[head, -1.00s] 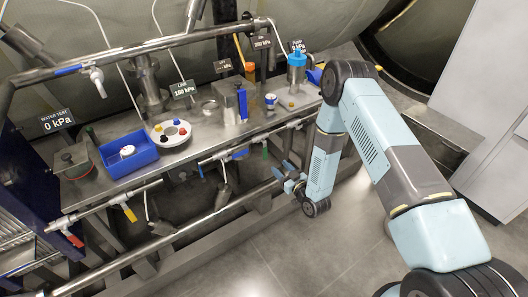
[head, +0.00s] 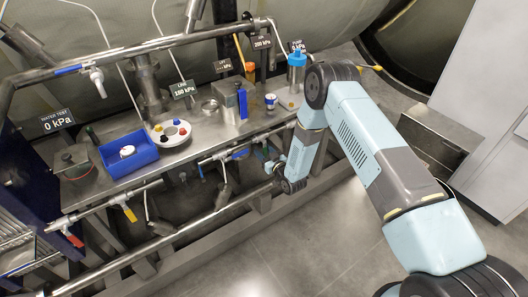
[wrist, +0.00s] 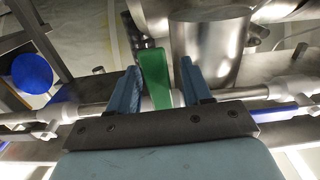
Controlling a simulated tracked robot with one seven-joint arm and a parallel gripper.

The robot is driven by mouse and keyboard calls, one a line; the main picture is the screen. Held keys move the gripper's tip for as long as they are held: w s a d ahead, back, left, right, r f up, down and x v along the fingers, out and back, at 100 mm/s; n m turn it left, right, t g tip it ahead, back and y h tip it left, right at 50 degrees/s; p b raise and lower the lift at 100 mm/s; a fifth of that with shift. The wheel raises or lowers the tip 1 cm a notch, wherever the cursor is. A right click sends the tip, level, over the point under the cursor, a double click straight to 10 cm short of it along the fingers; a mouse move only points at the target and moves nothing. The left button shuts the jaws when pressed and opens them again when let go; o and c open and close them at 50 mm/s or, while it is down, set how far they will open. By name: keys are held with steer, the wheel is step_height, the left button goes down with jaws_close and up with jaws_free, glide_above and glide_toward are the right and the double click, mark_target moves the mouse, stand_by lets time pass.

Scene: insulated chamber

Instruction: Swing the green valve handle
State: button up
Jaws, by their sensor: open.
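The green valve handle (wrist: 155,77) stands up between the two fingers of my gripper (wrist: 160,66) in the wrist view. My gripper is open, with one finger on each side of the handle. The left finger looks very close to the handle; I cannot tell if it touches. A gap shows between the handle and the right finger. The handle's lower end meets a horizontal pipe (wrist: 225,95), partly hidden behind the gripper. In the head view my gripper (head: 274,166) is at the bench's front pipe, and the green handle there is mostly hidden.
Along the bench front are a red handle (head: 72,239), a yellow handle (head: 130,214) and a blue handle (head: 240,154). A blue bin (head: 128,160) and a round tray (head: 171,143) stand on the bench. A large steel cylinder (wrist: 207,47) rises just beyond my right finger.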

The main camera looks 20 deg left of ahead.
steer(key=shift+w+a, duration=0.3)
steer(key=shift+a, duration=0.1)
jaws_close()
stand_by(0.4)
